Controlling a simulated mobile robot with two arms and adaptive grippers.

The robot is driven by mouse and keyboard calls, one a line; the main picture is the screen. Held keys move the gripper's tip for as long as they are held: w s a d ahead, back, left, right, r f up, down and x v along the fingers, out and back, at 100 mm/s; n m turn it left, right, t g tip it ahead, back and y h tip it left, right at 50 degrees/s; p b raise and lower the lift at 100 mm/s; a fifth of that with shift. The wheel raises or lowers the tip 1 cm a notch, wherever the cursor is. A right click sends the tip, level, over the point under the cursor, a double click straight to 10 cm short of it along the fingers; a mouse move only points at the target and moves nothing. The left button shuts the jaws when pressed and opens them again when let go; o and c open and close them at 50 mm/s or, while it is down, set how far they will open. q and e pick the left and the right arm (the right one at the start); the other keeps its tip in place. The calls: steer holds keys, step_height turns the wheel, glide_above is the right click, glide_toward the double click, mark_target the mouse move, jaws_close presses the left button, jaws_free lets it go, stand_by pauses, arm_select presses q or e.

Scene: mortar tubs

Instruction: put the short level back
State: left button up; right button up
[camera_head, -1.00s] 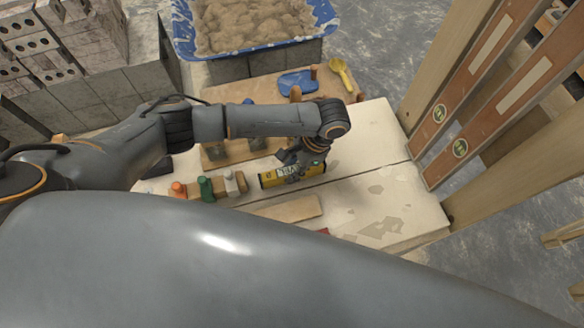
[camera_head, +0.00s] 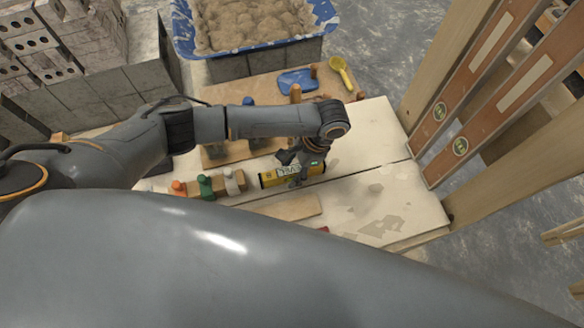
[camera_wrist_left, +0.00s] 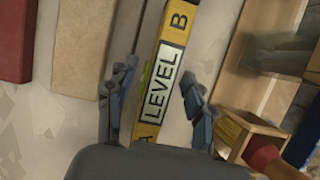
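The short level (camera_head: 270,179), yellow with dark ends and a pale "LEVEL" label, lies flat on the pale board table (camera_head: 385,185). In the left wrist view the level (camera_wrist_left: 171,58) runs up the picture with "A" and "B" printed beside its label. My left gripper (camera_head: 299,175) is over the level, pointing down. In the left wrist view my left gripper (camera_wrist_left: 158,75) is open, one finger on each side of the level. My right gripper is not in view.
A holder with orange, green (camera_head: 205,186) and white handles stands just left of the level. A wood strip (camera_head: 290,208) lies in front. Behind are a blue float (camera_head: 297,82) and a blue mortar tub (camera_head: 328,14). Long red levels (camera_head: 470,100) lean at right. Board right of the level is clear.

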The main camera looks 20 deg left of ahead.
arm_select(q)
steer(key=v, duration=1.2)
